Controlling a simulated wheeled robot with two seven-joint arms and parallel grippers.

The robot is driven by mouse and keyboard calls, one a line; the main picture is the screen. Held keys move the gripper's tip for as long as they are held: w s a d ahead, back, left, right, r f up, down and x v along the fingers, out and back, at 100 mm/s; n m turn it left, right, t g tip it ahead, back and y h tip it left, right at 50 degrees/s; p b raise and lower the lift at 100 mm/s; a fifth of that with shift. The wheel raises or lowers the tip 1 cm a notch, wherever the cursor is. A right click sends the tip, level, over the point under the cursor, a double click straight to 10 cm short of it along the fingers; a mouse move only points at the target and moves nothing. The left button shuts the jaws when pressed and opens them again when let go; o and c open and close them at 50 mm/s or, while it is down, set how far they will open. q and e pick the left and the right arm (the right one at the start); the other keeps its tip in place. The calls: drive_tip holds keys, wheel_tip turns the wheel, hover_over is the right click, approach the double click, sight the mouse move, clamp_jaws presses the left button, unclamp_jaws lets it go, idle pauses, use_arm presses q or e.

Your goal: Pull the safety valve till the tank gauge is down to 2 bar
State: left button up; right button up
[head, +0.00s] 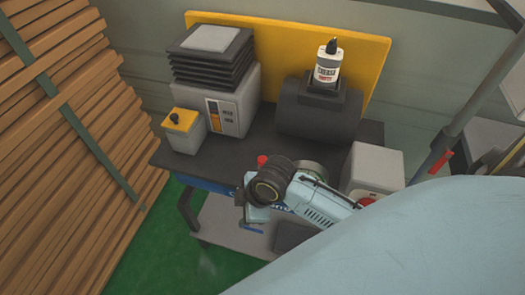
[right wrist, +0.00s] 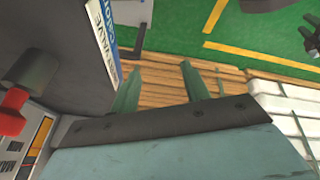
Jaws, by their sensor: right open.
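A red knob (head: 262,160) stands at the front edge of the dark bench top, beside my right wrist. In the right wrist view a red part (right wrist: 10,112) on a dark cylinder (right wrist: 32,70) shows at the left edge. A blue and white label (right wrist: 103,30) with the word "VALVE" is on the bench edge. My right gripper (head: 250,218) is in front of the bench edge, partly hidden by its wrist. Its two fingers (right wrist: 160,85) are apart with nothing between them. I cannot make out a gauge reading. My left gripper is not in view.
Wooden slats (head: 60,150) stand at left. Green floor (head: 170,250) is open between.

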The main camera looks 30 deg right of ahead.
drive_tip(key=w+r+n, duration=0.4)
drive_tip(key=r+n, duration=0.2)
wheel_tip(320, 180, up, 15)
drive_tip(key=n+g+h+p, duration=0.1)
drive_tip(key=n+g+h, duration=0.2)
drive_tip(key=n, duration=1.3)
hover_over(263, 159)
drive_tip(key=shift+n, duration=0.3)
wheel_tip(263, 159, down, 13)
drive_tip(key=shift+r+b, duration=0.1)
drive_tip(key=shift+b, duration=0.3)
drive_tip(key=shift+c, duration=0.3)
clamp_jaws()
